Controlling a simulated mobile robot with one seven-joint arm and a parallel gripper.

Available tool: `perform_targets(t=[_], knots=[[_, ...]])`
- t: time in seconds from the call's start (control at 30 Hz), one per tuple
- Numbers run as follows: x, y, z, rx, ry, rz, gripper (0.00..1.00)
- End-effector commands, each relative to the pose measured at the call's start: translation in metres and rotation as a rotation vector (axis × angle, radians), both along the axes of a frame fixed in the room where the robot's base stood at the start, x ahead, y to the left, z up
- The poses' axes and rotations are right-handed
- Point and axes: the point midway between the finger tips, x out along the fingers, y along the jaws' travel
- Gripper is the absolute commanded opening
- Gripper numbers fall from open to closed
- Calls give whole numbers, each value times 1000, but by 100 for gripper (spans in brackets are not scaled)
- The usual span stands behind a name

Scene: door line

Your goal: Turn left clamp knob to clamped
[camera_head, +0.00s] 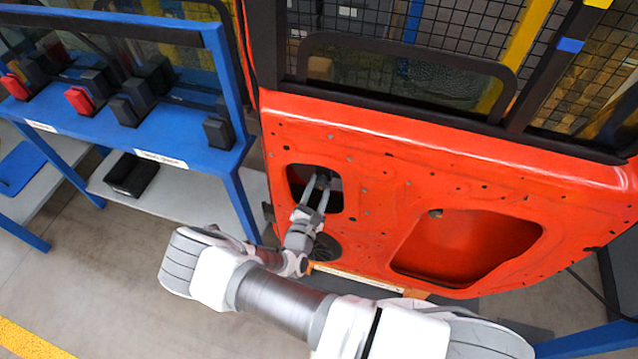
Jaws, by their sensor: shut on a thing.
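The orange-red door panel (375,150) stands upright in front of me. My gripper (319,185) reaches into the dark opening at the panel's left side. Its fingers are close together around something small and dark in that opening. I take this to be the left clamp knob, but the fingers and the shadow hide most of it. Its turned position cannot be told from this view.
A blue rack (190,132) with red and dark tools stands at the left, its post close to the door's edge. A black bin (131,174) sits on its lower shelf. A larger cutout (468,248) is at the panel's right. Mesh fencing stands behind.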

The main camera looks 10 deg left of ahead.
Motion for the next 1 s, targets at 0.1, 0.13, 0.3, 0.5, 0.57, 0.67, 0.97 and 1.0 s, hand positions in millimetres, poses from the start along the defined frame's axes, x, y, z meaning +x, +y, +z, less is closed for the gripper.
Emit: perform_targets(t=[0.1,0.13,0.3,0.5,0.57,0.67,0.97,1.0], knots=[[1,-1,1,84,-11,-1,0],[1,-1,1,105,-14,-1,0],[1,-1,1,198,-26,0,0],[1,0,0,264,-36,1,0],[1,0,0,273,-38,2,0],[1,0,0,285,-40,2,0],[1,0,0,291,-41,1,0],[1,0,0,291,-41,1,0]])
